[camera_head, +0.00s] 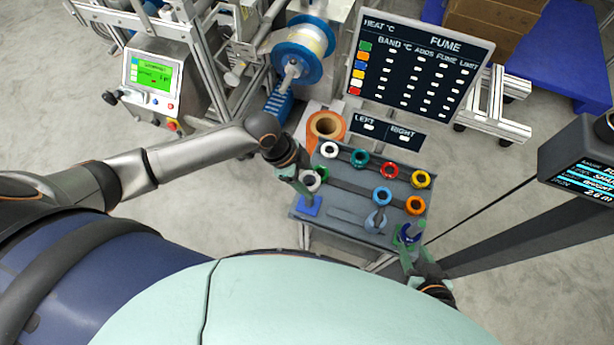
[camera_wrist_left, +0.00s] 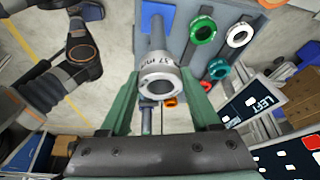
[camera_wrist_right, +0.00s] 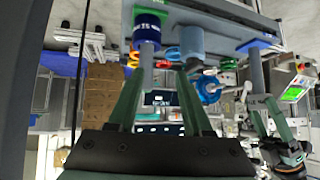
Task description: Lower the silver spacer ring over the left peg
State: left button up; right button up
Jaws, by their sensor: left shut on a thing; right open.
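The silver spacer ring (camera_head: 311,181) is held in my left gripper (camera_wrist_left: 158,95). In the left wrist view the ring (camera_wrist_left: 160,68) has dark lettering on its side and its open end faces the camera. The left peg (camera_wrist_left: 156,35) is a grey post on a blue square base (camera_head: 308,205). The ring is in line with the peg's free end, far above the base; I cannot tell whether the tip is inside it. The right wrist view also shows the peg (camera_wrist_right: 257,72) and the ring (camera_wrist_right: 258,101). My right gripper (camera_wrist_right: 160,78) is open near the right peg.
A dark blue ring (camera_wrist_right: 147,28) sits low on the right peg (camera_wrist_right: 145,72). A grey-blue cylinder (camera_wrist_right: 190,42) stands beside it. White (camera_head: 329,149), teal (camera_head: 360,157), red (camera_head: 390,170) and other coloured rings occupy the grey table (camera_head: 350,214). A green ring (camera_head: 322,172) is close to my left gripper.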

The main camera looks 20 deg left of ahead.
aim_at(303, 182)
pick_arm(q)
jog(key=shift+f, duration=0.15)
jog(key=shift+f, duration=0.4)
jog(key=shift+f+b, duration=0.2)
jog(key=shift+b, duration=0.15)
jog(key=shift+f+b, duration=0.5)
jog(key=shift+f, duration=0.35)
jog(key=shift+f, duration=0.1)
dwell(0.3)
jog(key=shift+f+b, duration=0.8)
jog(key=shift+f, duration=0.55)
jog(key=shift+f, duration=0.15)
jog(key=o, duration=1.5)
